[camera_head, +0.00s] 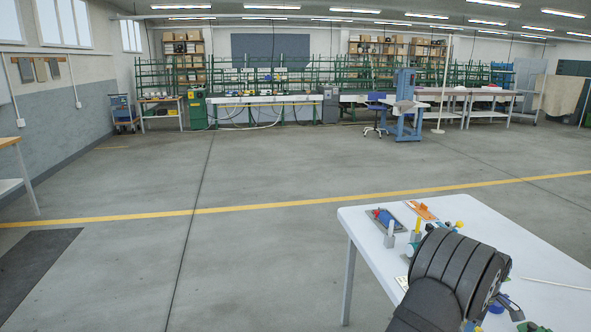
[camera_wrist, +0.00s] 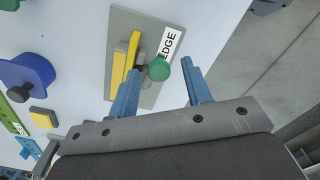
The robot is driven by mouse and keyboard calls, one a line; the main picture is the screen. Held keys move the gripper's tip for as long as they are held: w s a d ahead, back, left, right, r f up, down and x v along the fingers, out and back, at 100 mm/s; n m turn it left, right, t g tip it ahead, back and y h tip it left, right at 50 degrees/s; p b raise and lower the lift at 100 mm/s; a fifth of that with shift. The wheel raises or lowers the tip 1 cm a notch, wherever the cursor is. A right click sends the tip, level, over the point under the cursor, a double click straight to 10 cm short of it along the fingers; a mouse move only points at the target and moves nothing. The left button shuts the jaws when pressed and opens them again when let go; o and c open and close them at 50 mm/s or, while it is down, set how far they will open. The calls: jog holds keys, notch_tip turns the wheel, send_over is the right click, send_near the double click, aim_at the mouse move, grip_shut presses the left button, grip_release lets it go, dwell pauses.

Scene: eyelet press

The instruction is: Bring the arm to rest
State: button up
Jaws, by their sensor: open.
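My gripper (camera_wrist: 160,70) shows in the wrist view with its two blue fingers apart and nothing held between them. A grey plate (camera_wrist: 122,22) lies on the white table beyond the fingers. It bears a yellow bar (camera_wrist: 119,68), a round green knob (camera_wrist: 159,69) and a white label (camera_wrist: 172,44) reading "EDGE". The green knob appears between the fingertips in the picture; I cannot tell how far below them it is. In the head view my black arm reaches over the table and hides the gripper.
The white table (camera_head: 353,219) holds a blue part on a tray (camera_head: 382,217), an orange piece (camera_head: 421,210) and a thin white rod (camera_head: 556,284). In the wrist view, a blue part (camera_wrist: 37,70) and a yellow block (camera_wrist: 43,117) lie left. The table's edge is at right.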

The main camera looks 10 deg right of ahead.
notch_tip(320, 180, up, 18)
jog(key=f, duration=0.1)
notch_tip(320, 180, down, 17)
jog(key=shift+f, duration=0.1)
jog(key=shift+w+a+m, duration=0.15)
jog(key=shift+a+m, duration=0.2)
jog(key=shift+m, duration=0.55)
jog(key=shift+w+a+m, duration=0.1)
jog(key=shift+a+m, duration=0.2)
jog(key=shift+m, duration=0.6)
